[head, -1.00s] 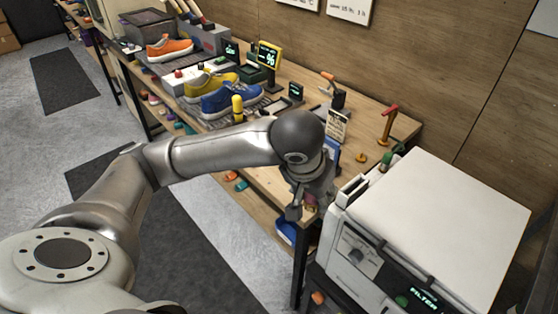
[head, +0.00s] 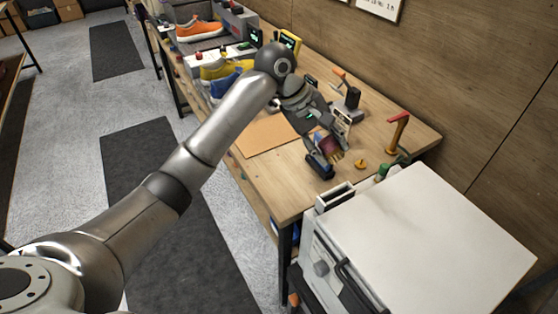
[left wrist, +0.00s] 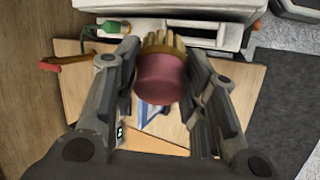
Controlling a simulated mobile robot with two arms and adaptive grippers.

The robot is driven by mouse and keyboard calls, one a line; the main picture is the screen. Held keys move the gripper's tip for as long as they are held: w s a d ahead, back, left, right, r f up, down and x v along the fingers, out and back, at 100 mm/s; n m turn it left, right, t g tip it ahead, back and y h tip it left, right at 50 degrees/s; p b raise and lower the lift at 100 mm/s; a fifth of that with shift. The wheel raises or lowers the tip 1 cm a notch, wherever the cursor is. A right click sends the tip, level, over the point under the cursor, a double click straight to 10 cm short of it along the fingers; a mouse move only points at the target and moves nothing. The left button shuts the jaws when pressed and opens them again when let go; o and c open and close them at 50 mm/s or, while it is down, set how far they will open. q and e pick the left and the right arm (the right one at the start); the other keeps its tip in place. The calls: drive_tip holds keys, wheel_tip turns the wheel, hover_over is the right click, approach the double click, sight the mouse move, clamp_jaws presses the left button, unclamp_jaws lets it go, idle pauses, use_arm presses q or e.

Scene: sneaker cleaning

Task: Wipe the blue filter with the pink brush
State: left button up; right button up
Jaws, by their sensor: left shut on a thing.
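My left gripper (head: 328,167) is above the right part of the workbench. It is shut on the pink brush (head: 328,145), which also shows between the fingers in the left wrist view (left wrist: 164,80). The brush has a rounded pink body and tan bristles, which point away from the wrist. A blue and white piece (left wrist: 152,116) shows partly below the brush in the left wrist view. It may be the blue filter, but the brush and fingers cover much of it. Whether the brush touches it cannot be told. My right gripper is out of view.
A white filter machine (head: 430,235) stands at the bench's near end. A red-topped tool (head: 397,130) and a small orange piece (head: 360,163) are right of the gripper. A tan mat (head: 262,138) lies left. Shoes, including an orange one (head: 200,27), stand farther back.

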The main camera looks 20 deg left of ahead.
use_arm(q)
drive_tip(key=w+a+f+n+t, duration=0.2)
drive_tip(key=a+f+n+t, duration=0.2)
drive_tip(key=f, duration=0.1)
drive_tip(key=w+a+f+n+t, duration=0.2)
drive_tip(key=a+f+n+t, duration=0.1)
drive_tip(key=a+f+n, duration=0.2)
drive_tip(key=w+a+f+n+t, duration=0.2)
drive_tip(key=a+f+n+t, duration=0.2)
drive_tip(key=f+n, duration=0.1)
drive_tip(key=shift+w+a+f+t, duration=0.1)
drive_tip(key=shift+a+f+t, duration=0.2)
drive_tip(key=shift+f, duration=0.25)
drive_tip(key=shift+w+d+b, duration=0.5)
drive_tip(key=shift+w+d, duration=0.3)
drive_tip(key=shift+w, duration=0.25)
drive_tip(key=shift+w+d+b, duration=0.45)
drive_tip(key=shift+w+d, duration=0.3)
drive_tip(key=shift+w, duration=0.25)
drive_tip(key=shift+w+d, duration=0.25)
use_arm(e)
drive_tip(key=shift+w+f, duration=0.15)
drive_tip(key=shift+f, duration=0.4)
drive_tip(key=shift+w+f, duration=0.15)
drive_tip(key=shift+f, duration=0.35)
use_arm(q)
drive_tip(key=shift+w+d, duration=0.1)
drive_tip(key=shift+w, duration=0.05)
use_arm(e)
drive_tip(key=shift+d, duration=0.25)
